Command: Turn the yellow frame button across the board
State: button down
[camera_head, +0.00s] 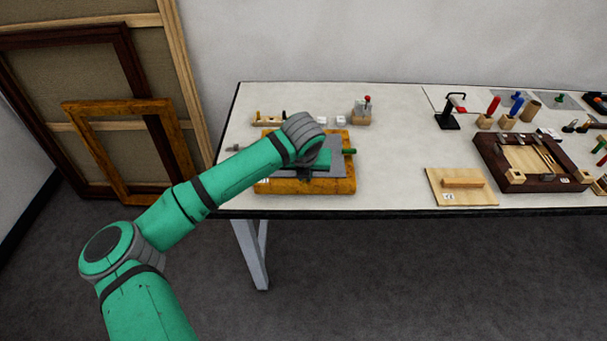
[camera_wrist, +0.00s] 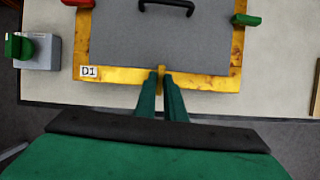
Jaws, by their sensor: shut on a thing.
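In the wrist view, a grey board (camera_wrist: 200,42) lies inside a gilt frame (camera_wrist: 215,82) tagged D1, near the table's front edge. The yellow frame button (camera_wrist: 161,71) is a small piece at the middle of the frame's near side, between the fingertips. My gripper (camera_wrist: 161,78) is shut on it, pointing down at the frame. Which way the button points is hard to tell. A black handle (camera_wrist: 167,5) stands on the board, and a green button (camera_wrist: 246,19) sits on the right side. In the head view, my arm covers much of the frame (camera_head: 345,184).
A grey block with a green knob (camera_wrist: 40,50) stands left of the frame in the wrist view. In the head view, a block with a red-topped stick (camera_head: 363,112) stands behind it. A plywood board (camera_head: 475,198) and dark wooden tray (camera_head: 505,181) lie right, past clear table.

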jog(key=shift+a+n, duration=0.1)
jog(key=shift+n, duration=0.3)
jog(key=c, duration=1.8)
grip_release()
jog(key=shift+c, duration=0.2)
jog(key=v, duration=1)
jog(key=shift+r, duration=0.4)
jog(key=shift+s, duration=0.15)
